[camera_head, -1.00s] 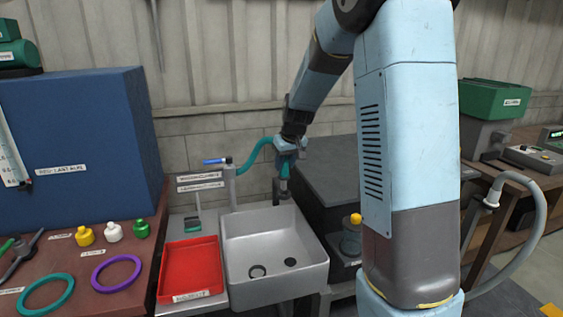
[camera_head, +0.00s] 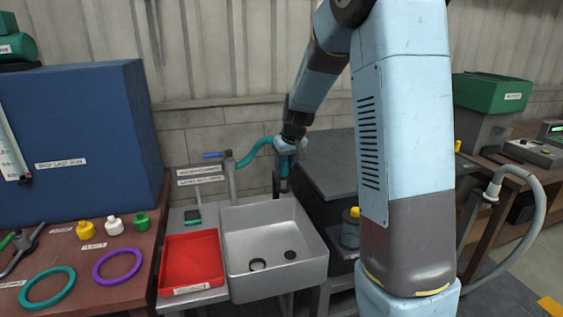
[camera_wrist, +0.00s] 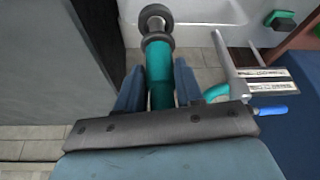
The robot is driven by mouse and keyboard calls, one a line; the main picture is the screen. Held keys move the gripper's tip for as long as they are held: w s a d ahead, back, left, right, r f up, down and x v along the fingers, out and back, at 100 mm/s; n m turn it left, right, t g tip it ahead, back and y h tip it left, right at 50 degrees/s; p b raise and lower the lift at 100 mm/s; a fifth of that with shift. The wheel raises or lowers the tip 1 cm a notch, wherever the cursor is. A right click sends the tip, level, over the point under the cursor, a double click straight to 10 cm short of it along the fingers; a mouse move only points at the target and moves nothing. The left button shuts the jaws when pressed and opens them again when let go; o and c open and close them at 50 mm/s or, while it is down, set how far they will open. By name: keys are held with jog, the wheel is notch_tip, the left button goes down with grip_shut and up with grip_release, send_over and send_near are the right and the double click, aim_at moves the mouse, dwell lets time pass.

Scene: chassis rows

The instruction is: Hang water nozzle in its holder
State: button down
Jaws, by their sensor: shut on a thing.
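My gripper (camera_wrist: 160,88) is shut on the water nozzle (camera_wrist: 160,72), a teal cylinder with a grey collar and a dark round end pointing away from the wrist. In the head view, my gripper (camera_head: 288,158) is above the sink's back right corner, and the nozzle (camera_head: 284,171) points down. A teal hose (camera_head: 253,151) runs from it to the grey tap post (camera_head: 231,180) with a blue lever.
A dark grey cabinet (camera_head: 325,160) stands close on the right. A blue box (camera_head: 80,130) stands on the brown table at left.

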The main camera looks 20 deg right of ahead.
jog(key=shift+f, duration=1.65)
jog(key=c, duration=0.6)
grip_release()
jog(key=shift+c, duration=0.2)
jog(key=v, duration=1.3)
jog(key=shift+r, duration=0.35)
